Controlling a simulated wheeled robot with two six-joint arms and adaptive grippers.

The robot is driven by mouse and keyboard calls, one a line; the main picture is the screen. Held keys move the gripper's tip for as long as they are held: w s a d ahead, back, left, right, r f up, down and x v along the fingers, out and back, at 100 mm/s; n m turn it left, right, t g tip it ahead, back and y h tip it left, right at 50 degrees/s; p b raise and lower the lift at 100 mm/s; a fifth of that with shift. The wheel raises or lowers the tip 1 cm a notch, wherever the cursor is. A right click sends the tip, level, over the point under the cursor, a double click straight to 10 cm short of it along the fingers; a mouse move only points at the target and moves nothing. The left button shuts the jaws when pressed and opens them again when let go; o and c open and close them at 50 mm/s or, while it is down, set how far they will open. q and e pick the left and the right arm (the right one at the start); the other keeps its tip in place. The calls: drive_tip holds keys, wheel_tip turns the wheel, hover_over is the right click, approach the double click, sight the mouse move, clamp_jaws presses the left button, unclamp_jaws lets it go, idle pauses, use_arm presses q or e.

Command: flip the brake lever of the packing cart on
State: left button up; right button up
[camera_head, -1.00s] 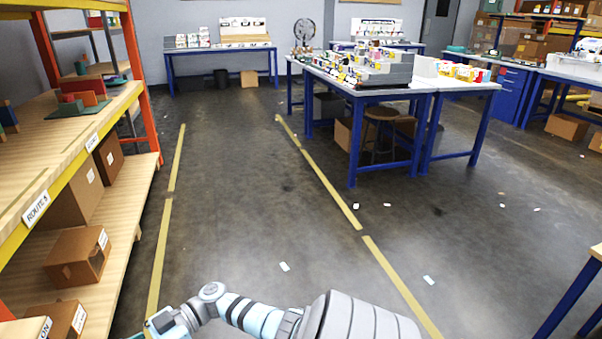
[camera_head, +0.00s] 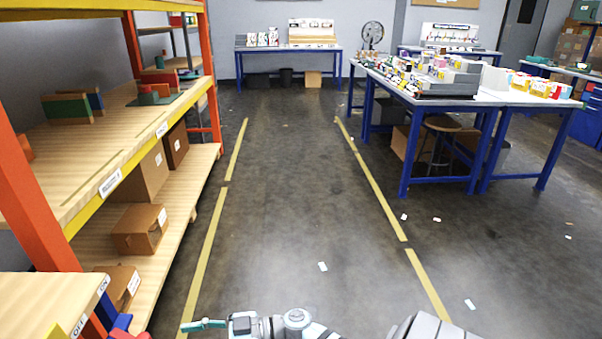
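At the lower left is a pale wooden top (camera_head: 45,298), cut off by the frame. Its front edge carries an ON label (camera_head: 103,285) and an OFF label (camera_head: 79,325). Red and blue parts (camera_head: 121,322) show beside these labels at the bottom edge; I cannot tell which of them is the brake lever. My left gripper (camera_head: 203,324), with teal fingers, is at the bottom, right of those parts and apart from them. Whether its fingers are apart is unclear. My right gripper is not in view.
A shelf rack with orange posts (camera_head: 40,205) and cardboard boxes (camera_head: 140,228) stands along the left. Yellow floor lines (camera_head: 203,262) bound a clear aisle (camera_head: 290,200). A blue-legged table (camera_head: 490,97) with goods stands on the right, another (camera_head: 290,49) at the back.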

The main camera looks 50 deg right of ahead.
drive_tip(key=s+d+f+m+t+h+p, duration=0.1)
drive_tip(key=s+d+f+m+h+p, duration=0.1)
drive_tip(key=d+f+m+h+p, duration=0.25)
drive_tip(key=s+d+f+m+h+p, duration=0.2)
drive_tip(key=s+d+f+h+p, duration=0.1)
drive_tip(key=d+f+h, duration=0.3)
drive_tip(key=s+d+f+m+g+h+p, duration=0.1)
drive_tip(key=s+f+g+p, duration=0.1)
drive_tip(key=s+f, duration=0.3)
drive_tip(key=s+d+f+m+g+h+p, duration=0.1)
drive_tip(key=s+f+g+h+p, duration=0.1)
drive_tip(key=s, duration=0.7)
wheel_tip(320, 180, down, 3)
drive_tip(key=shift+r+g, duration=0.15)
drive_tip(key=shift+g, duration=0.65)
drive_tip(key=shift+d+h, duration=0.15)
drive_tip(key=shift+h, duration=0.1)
